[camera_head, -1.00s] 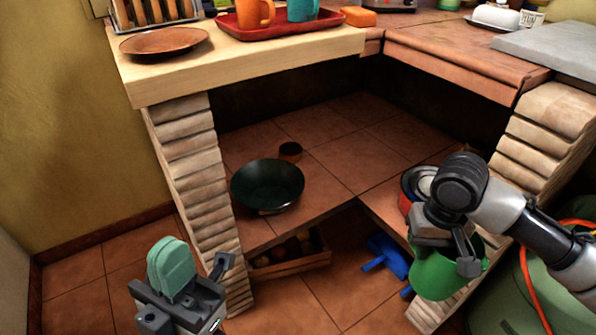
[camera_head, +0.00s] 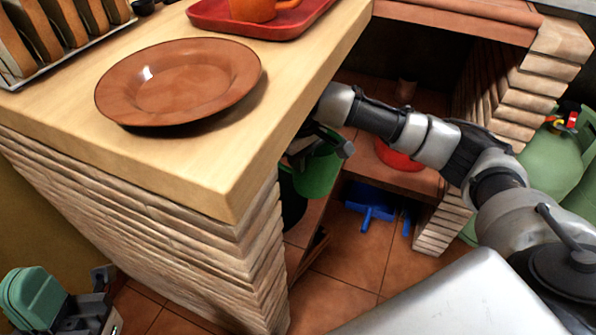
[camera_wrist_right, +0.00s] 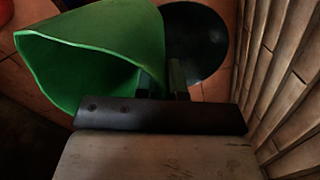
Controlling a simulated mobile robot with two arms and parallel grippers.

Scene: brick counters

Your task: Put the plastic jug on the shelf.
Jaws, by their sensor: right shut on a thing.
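The green plastic jug (camera_head: 318,175) hangs from my right gripper (camera_head: 325,145), under the wooden counter's edge. In the right wrist view the jug (camera_wrist_right: 100,50) shows its wide opening toward the left, and my right gripper (camera_wrist_right: 160,82) is shut on its side or handle; the exact grip is hard to see. The tiled shelf (camera_head: 418,180) lies below the counters, partly hidden by my right arm and the wooden counter.
A dark pan (camera_wrist_right: 197,45) is close beside the jug. A brick pillar (camera_head: 240,260) stands left of the jug. A red object (camera_head: 398,155) occupies the shelf behind my arm. A brown plate (camera_head: 178,82) sits on the counter (camera_head: 235,170). A blue object (camera_head: 370,205) is below the shelf.

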